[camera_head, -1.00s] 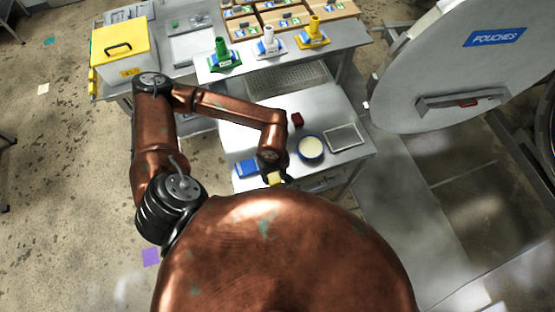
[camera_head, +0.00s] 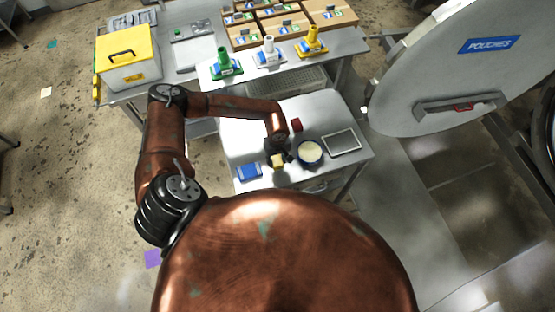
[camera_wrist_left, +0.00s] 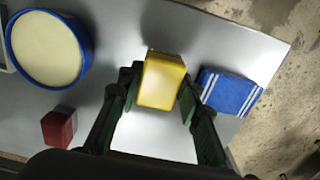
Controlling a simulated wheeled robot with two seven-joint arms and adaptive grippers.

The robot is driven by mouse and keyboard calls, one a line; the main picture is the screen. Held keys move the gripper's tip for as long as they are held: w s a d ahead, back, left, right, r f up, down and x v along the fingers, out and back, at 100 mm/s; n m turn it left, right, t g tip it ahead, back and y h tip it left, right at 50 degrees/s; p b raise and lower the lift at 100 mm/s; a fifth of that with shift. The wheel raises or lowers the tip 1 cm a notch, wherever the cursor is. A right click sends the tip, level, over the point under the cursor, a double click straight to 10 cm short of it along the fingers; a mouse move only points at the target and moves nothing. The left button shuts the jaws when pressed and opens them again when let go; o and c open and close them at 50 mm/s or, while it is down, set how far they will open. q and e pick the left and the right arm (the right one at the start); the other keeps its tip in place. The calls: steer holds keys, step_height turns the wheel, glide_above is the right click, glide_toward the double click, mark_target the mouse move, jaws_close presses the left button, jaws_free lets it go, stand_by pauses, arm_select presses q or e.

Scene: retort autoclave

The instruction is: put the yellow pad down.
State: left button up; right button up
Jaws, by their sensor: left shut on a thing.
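The yellow pad (camera_wrist_left: 162,81) is a small yellow block. It sits between the fingers of my left gripper (camera_wrist_left: 158,88), which is shut on it. In the head view the yellow pad (camera_head: 278,160) shows at the tip of my left gripper (camera_head: 277,157), over the front part of the white table (camera_head: 240,150). I cannot tell whether the pad touches the table. My right gripper is not in view.
A blue packet with white stripes (camera_wrist_left: 228,92) lies close beside the pad. A blue-rimmed round dish (camera_head: 310,152), a dark red block (camera_head: 296,125) and a framed tray (camera_head: 341,142) are on the same table. A large round door marked POUCHES (camera_head: 460,65) stands at right.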

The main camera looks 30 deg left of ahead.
mark_target(277, 161)
arm_select(q)
steer(key=shift+w+a+f, duration=0.2)
steer(key=shift+w+f, duration=0.15)
steer(key=shift+f, duration=0.15)
steer(key=shift+w+a+f, duration=0.15)
steer(key=shift+w+f, duration=0.2)
steer(key=shift+f, duration=0.1)
steer(key=f, duration=0.1)
steer(key=p, duration=0.1)
steer(key=f, duration=0.1)
steer(key=shift+w+f+p, duration=0.25)
steer(key=shift+f+p, duration=0.1)
steer(key=shift+c, duration=0.4)
steer(key=shift+s+a+f, duration=0.1)
steer(key=shift+s+f, duration=0.15)
steer(key=shift+f, duration=0.1)
steer(key=shift+c, duration=1)
steer(key=o, duration=1)
steer(key=shift+w, duration=0.1)
steer(key=shift+c, duration=0.2)
steer(key=shift+o, duration=0.7)
steer(key=shift+w+f, duration=0.1)
steer(key=shift+o, duration=1)
steer(key=shift+r, duration=0.2)
